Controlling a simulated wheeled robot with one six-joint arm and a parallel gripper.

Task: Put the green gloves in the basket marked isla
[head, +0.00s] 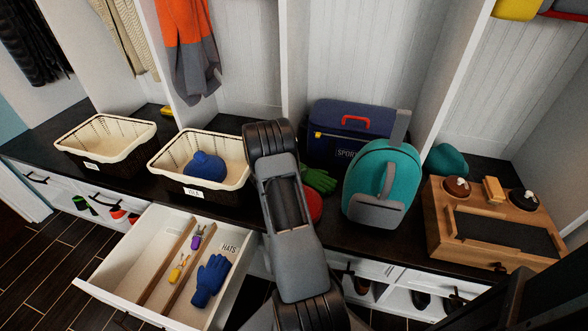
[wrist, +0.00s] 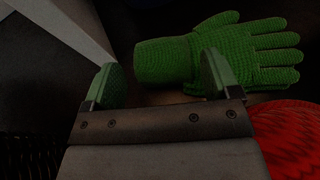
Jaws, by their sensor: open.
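The green gloves (wrist: 235,55) lie on the dark bench top, fingers pointing right in the wrist view. In the head view they show partly (head: 318,179), to the right of my arm. My gripper (wrist: 160,80) is open and empty, its green-padded fingers at the cuff's near side; I cannot tell whether the right finger touches it. In the head view my arm hides the gripper. The basket with a label that seems to read isla (head: 157,163) is cream-lined, stands left of my arm and holds a blue rounded item (head: 204,165).
A red item (wrist: 290,135) lies close to the gloves. A teal backpack (head: 380,185) and a navy sports box (head: 345,135) stand to the right. Another basket (head: 75,150) stands at far left. An open drawer (head: 150,255) with a blue glove (head: 210,280) juts out below.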

